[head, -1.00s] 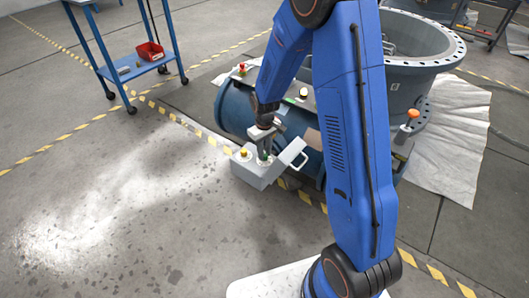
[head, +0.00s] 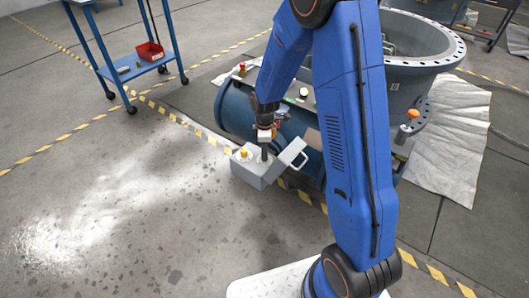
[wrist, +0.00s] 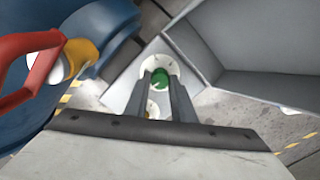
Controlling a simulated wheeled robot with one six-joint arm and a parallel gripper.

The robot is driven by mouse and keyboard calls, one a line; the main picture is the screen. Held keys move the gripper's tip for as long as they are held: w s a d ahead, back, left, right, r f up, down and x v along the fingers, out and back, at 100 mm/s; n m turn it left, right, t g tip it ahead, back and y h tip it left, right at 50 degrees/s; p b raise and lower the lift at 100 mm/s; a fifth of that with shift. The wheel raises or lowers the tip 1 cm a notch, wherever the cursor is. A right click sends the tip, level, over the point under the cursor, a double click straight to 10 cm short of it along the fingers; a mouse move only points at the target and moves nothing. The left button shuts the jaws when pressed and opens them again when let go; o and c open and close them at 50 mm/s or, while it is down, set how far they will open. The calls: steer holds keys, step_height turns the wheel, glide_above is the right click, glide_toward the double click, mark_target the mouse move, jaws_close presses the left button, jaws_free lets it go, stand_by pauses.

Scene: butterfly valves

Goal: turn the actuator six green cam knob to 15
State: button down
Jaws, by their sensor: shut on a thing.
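The actuator is a grey box (head: 250,172) beside the blue cylinder, with its lid (head: 292,152) swung open to the right. In the wrist view the green cam knob (wrist: 160,78) sits on a round white dial (wrist: 149,66) on the box face. My gripper (wrist: 165,82) has its two dark fingers on either side of the green knob, shut on it. Scale marks and the number pointed at are too small to read. In the head view my gripper (head: 265,154) reaches down onto the box top and hides the knob.
The blue cylinder (head: 232,108) lies behind the box. A red curved handle (wrist: 22,58) and an orange-yellow part (wrist: 80,55) show at left in the wrist view. Open floor lies left of the box.

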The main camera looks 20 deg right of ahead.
steer(key=shift+n, duration=0.7)
steer(key=c, duration=1.5)
jaws_free()
step_height(320, 180, up, 17)
steer(key=shift+r, duration=0.2)
